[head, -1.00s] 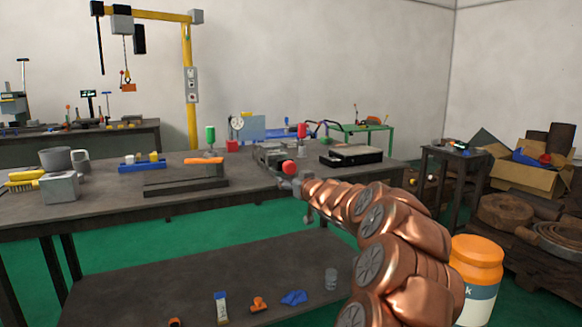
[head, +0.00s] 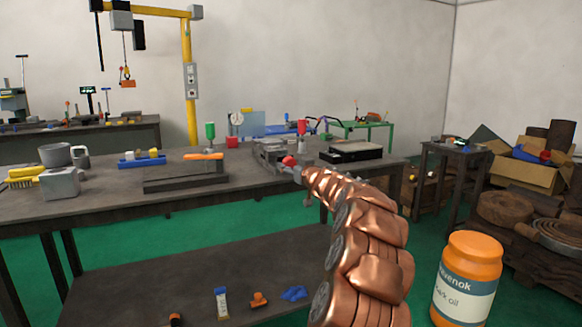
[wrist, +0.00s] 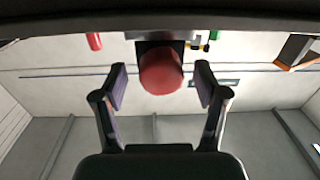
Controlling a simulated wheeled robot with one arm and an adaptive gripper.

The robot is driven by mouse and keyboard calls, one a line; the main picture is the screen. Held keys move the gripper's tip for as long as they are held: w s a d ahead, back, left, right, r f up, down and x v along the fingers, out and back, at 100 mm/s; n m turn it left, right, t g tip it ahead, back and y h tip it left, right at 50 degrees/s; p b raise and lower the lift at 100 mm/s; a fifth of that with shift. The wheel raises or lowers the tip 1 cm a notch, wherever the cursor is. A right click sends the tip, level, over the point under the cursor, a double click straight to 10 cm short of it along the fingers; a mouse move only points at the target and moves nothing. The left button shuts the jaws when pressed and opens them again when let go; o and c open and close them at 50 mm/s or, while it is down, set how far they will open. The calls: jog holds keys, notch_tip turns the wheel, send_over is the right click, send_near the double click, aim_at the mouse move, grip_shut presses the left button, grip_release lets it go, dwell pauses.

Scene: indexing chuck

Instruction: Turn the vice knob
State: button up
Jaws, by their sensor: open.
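The vice (head: 268,151) stands on the workbench near its right part. Its round red knob (head: 289,161) faces my arm at the front of the vice. In the wrist view the knob (wrist: 161,72) sits between my two spread fingers, with a clear gap on each side, near the line of the fingertips. My gripper (wrist: 161,84) is open and holds nothing. In the head view my gripper (head: 297,174) shows small at the end of my copper arm, close to the knob. The arm hides part of the bench edge there.
The workbench (head: 110,212) also carries a black flat plate (head: 351,152), a dark block with an orange-handled tool (head: 203,157), and a green-topped bottle (head: 210,132). A large orange jar (head: 468,262) stands right of my arm. Small items lie on the lower shelf.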

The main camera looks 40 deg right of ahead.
jog(key=shift+w+d+f, duration=0.1)
jog(key=shift+w, duration=0.3)
jog(key=shift+c, duration=0.2)
jog(key=c, duration=1.1)
jog(key=shift+n, duration=0.3)
